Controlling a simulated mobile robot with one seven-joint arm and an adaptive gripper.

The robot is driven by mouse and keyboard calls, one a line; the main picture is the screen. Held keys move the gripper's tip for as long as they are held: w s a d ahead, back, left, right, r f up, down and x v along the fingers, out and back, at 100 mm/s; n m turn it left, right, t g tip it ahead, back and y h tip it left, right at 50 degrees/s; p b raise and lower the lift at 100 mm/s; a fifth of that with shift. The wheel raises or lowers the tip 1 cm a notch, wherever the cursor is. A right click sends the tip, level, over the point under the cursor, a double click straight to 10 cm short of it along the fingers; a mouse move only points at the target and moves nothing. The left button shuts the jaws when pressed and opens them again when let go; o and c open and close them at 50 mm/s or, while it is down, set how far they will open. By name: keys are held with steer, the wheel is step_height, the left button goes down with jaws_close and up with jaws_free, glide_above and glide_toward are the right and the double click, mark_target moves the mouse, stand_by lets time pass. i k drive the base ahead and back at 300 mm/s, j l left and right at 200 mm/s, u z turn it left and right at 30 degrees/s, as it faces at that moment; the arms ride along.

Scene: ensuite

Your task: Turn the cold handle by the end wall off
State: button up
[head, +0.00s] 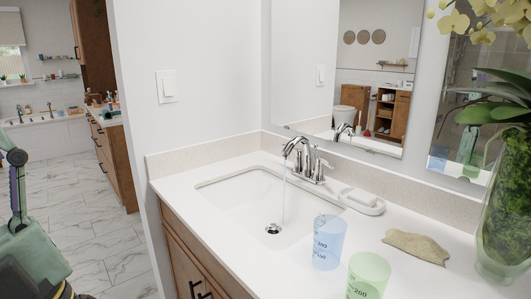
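A chrome faucet (305,161) stands at the back of the white basin (242,205), close to the corner with the end wall (195,75). A thin stream of water (284,200) falls from its spout to the drain (273,229). A lever handle (320,167) shows clearly on the right of the spout. The handle on the end-wall side overlaps the spout, so I cannot make out its angle. Part of my arm's end (35,248) shows at the lower left, away from the sink. The fingers are cut off by the picture edge, and I cannot tell their opening.
A glass vase (505,205) with an orchid stands far right. Left of the cabinet (193,266) is open marble floor (100,225).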

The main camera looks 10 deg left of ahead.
mark_target(319, 158)
steer(key=i+j+u, duration=0.1)
steer(key=i+u, duration=0.65)
steer(key=i+l, duration=0.05)
steer(key=i, duration=0.05)
